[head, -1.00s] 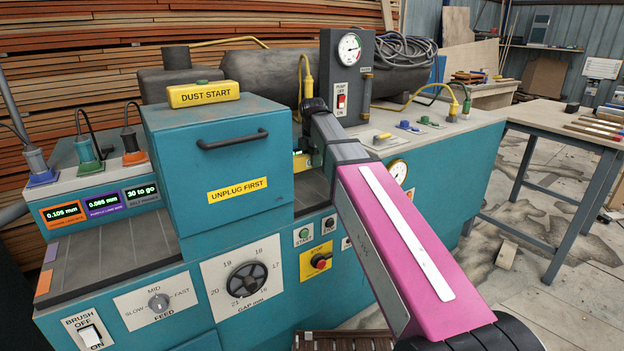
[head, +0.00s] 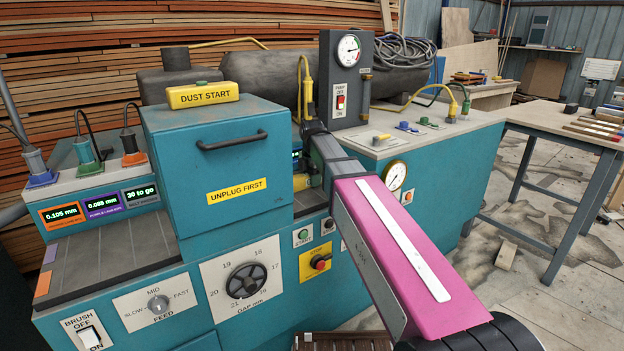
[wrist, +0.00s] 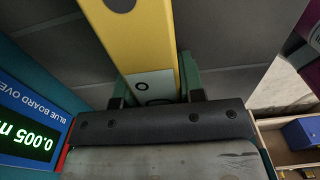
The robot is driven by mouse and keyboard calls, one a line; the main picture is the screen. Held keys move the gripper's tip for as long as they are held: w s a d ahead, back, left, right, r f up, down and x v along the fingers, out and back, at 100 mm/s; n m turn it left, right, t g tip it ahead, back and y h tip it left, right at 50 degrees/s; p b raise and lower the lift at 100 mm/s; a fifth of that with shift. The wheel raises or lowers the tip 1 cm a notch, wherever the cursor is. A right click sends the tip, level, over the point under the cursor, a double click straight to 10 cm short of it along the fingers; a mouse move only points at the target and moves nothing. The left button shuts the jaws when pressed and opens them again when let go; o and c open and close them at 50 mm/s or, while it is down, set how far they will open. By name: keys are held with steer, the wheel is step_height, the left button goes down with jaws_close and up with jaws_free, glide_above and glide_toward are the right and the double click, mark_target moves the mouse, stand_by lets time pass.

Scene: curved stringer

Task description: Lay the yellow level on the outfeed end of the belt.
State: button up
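The yellow level (wrist: 140,40) runs up and away between the two green-padded fingers of my gripper (wrist: 156,78) in the wrist view. My gripper appears shut on it. In the head view a yellow end of the level (head: 301,182) shows low beside the teal hood, left of my arm; the rest is hidden by the arm and hood. The belt (wrist: 225,40) is the dark grey surface under the level in the wrist view. Its infeed side (head: 110,257) shows at the left in the head view. I cannot tell whether the level touches the belt.
The teal hood (head: 215,165) stands just left of my arm. A blue-board display (wrist: 30,125) is close to my gripper in the wrist view. A gauge post (head: 347,80) and pressure dial (head: 396,176) stand behind and right. A workbench (head: 570,125) is at the far right.

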steer(key=o, duration=0.4)
step_height(320, 180, up, 12)
steer(key=shift+r, duration=0.15)
stand_by(0.4)
